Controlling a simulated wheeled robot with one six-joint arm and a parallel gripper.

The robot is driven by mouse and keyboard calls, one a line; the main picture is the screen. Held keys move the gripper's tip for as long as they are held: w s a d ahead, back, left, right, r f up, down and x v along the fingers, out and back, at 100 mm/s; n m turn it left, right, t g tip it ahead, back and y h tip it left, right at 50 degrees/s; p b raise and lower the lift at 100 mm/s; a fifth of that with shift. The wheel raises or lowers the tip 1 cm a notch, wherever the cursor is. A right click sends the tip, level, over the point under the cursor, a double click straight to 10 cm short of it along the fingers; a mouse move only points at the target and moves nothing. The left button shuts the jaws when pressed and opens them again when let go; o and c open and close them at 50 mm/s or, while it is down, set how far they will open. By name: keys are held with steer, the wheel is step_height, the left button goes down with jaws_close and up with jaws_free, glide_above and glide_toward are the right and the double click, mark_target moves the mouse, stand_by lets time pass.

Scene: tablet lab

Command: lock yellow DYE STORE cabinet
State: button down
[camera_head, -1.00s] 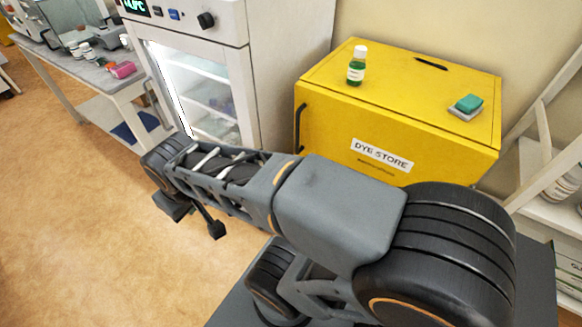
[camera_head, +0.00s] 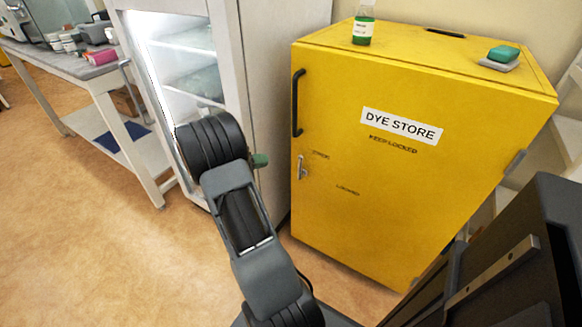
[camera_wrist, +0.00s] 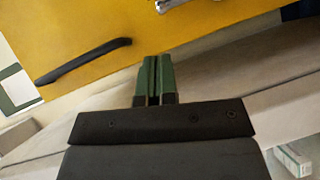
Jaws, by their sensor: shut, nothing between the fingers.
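The yellow DYE STORE cabinet (camera_head: 400,190) stands right of centre, its door closed against the body as far as I can see. A black vertical handle (camera_head: 297,103) is on the door's left edge. A small silver latch (camera_head: 301,167) sits below it, beside small dark markings, one seeming to read LOCKED. My gripper (camera_head: 259,160) shows as a green tip left of the latch, apart from the door. In the wrist view my green fingers (camera_wrist: 153,78) are together and empty. The handle (camera_wrist: 84,61) is left of them, and part of the silver latch (camera_wrist: 170,4) is at the top edge.
A lit, glass-fronted white cabinet (camera_head: 285,60) stands close on the left. A bench (camera_head: 75,72) is farther left. Tan floor is clear in front.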

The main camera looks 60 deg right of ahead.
steer(key=shift+d+f, duration=0.4)
steer(key=b+x, duration=0.1)
steer(key=x, duration=0.9)
steer(key=shift+r, duration=0.15)
steer(key=shift+b, duration=0.45)
